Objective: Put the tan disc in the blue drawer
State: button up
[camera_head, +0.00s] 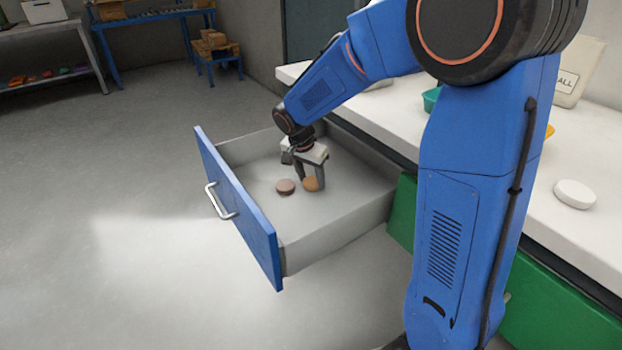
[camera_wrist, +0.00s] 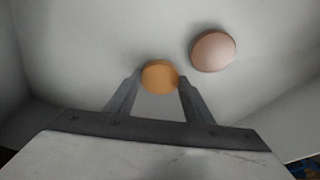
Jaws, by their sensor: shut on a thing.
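The blue drawer (camera_head: 238,205) is pulled out from under the white counter, with a blue front, a silver handle and grey inner walls. My gripper (camera_head: 311,186) is inside the drawer, pointing down. It is shut on the tan disc (camera_head: 310,184), an orange-tan round piece that shows between the two fingertips in the wrist view (camera_wrist: 160,75). The disc is at or close to the drawer floor; I cannot tell whether it touches. A pinkish-brown disc (camera_head: 285,187) lies on the drawer floor beside it, apart from my fingers; it also shows in the wrist view (camera_wrist: 213,50).
The white counter (camera_head: 355,108) runs along the right, with a white disc (camera_head: 574,194) and a partly hidden green container (camera_head: 431,98) on it. Green drawer fronts (camera_head: 550,310) are below. The drawer walls surround my gripper. The floor to the left is clear.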

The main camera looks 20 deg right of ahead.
jog(key=shift+f, duration=0.2)
jog(key=o, duration=1.1)
jog(key=shift+c, duration=0.2)
jog(key=v, duration=1.1)
jog(key=s+d+r+n+t+y, duration=0.1)
jog(key=s+d+r+n, duration=0.2)
jog(key=s, duration=0.5)
jog(key=s+d+r+n, duration=0.2)
jog(key=s+d, duration=0.2)
jog(key=s, duration=0.4)
jog(key=s+d+f+n+t, duration=0.1)
jog(key=s+n, duration=0.1)
jog(key=s, duration=0.5)
jog(key=s+d+f+n+t+y, duration=0.1)
jog(key=s+d+f+n, duration=0.1)
jog(key=s, duration=0.6)
jog(key=shift+s+f+n, duration=0.15)
jog(key=shift+s+n, duration=0.1)
jog(key=shift+n, duration=0.15)
